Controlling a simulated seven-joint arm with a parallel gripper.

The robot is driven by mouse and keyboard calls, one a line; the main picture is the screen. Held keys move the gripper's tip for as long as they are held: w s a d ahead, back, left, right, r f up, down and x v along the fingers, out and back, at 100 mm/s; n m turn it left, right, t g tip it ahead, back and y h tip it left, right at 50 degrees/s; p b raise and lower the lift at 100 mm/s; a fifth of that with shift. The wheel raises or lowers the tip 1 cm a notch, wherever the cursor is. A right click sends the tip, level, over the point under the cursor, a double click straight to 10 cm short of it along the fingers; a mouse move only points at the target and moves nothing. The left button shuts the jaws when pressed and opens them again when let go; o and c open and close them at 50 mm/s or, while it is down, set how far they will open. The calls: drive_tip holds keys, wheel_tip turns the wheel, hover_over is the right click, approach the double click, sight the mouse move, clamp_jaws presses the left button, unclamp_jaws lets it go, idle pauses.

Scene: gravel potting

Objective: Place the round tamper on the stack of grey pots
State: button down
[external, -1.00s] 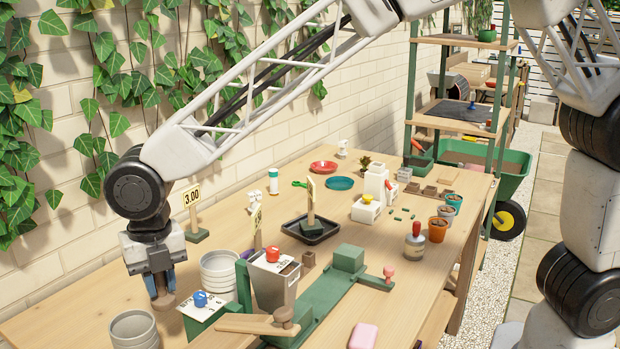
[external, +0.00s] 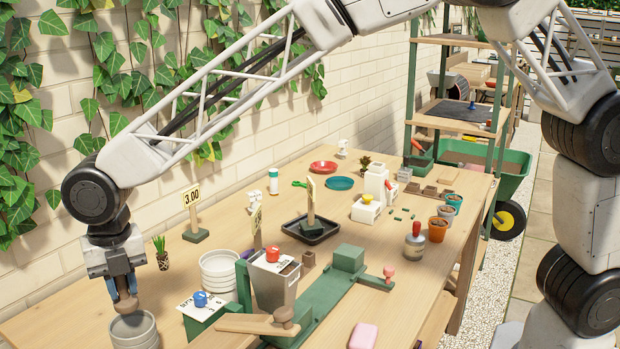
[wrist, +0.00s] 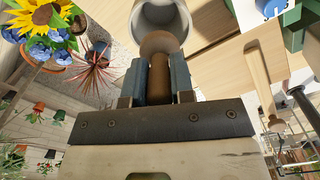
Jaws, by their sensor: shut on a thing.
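My gripper (external: 122,287) is shut on the round wooden tamper (external: 127,304), which hangs with its round end down. In the wrist view the tamper (wrist: 159,78) sits between the two blue fingers (wrist: 159,80). The tamper's end is at or just above the rim of the front grey pots (external: 134,333) at the lower left; I cannot tell whether they touch. The open grey mouth shows just beyond the tamper in the wrist view (wrist: 183,17). A second, taller set of grey pots (external: 218,275) with several rims stands to the right.
A small potted plant (external: 162,256) stands behind the front pots. A green block with a white card and blue knob (external: 200,300) and a wooden lever (external: 250,324) lie to the right. Bare tabletop (external: 60,315) is at the left.

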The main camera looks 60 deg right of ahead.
sight(125, 297)
drive_tip(key=shift+f, duration=1.75)
drive_tip(key=shift+f, duration=0.1)
drive_tip(key=c, duration=1)
unclamp_jaws()
wheel_tip(125, 297, up, 12)
drive_tip(key=shift+r, duration=0.1)
